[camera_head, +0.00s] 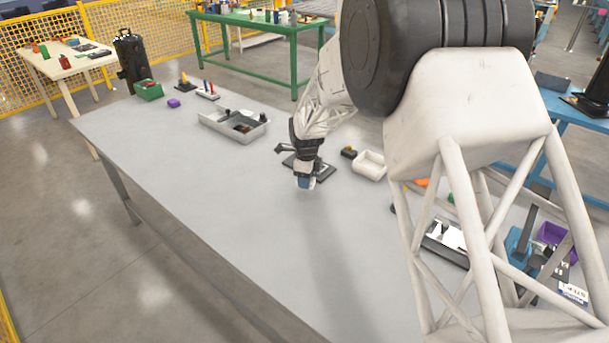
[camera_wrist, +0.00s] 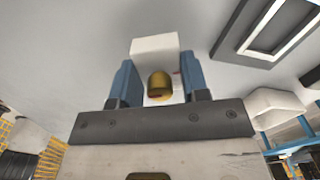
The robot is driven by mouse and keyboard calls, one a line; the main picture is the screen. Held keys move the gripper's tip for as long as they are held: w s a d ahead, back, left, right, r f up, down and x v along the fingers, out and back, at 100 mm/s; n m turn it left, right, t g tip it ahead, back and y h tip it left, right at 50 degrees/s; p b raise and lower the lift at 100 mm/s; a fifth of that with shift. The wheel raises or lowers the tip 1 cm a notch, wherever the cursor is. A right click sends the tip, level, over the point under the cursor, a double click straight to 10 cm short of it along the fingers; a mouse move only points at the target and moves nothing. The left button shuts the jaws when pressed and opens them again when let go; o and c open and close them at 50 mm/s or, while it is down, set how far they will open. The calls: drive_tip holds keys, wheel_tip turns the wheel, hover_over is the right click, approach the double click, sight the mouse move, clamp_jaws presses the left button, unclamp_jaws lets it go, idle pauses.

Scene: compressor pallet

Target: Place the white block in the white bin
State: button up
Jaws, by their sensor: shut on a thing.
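My gripper (camera_head: 304,183) hangs above the grey table, near its middle, with its blue fingertips pointing down. In the wrist view my gripper (camera_wrist: 158,82) is shut on a white block (camera_wrist: 155,45), which sits between the two blue fingers. A rounded brass-coloured piece (camera_wrist: 160,85) shows between the fingers; I cannot tell whether it belongs to the block. The block is hard to make out in the head view. The white bin (camera_head: 370,165) stands on the table to the right of my gripper, apart from it.
A grey tray (camera_head: 234,126) with parts stands farther left. The table's front left area is clear. My arm hides part of the right side.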

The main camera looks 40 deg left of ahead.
drive_tip(key=s+d, duration=0.2)
drive_tip(key=d, duration=0.1)
drive_tip(key=s+d, duration=0.3)
drive_tip(key=s+d+r, duration=0.1)
drive_tip(key=s+d, duration=0.2)
drive_tip(key=shift+d, duration=0.15)
drive_tip(key=shift+w+r, duration=0.1)
idle(0.6)
drive_tip(key=w+d+r+m, duration=0.1)
drive_tip(key=w+r+m, duration=0.1)
drive_tip(key=w, duration=1.4)
drive_tip(key=w+r+m, duration=0.2)
drive_tip(key=w+r, duration=0.1)
drive_tip(key=w, duration=1.4)
drive_tip(key=shift+d+r, duration=0.35)
drive_tip(key=shift+d, duration=0.05)
drive_tip(key=shift+s, duration=0.1)
drive_tip(key=shift+f, duration=3.2)
drive_tip(key=shift+f, duration=1.85)
drive_tip(key=shift+f, duration=0.1)
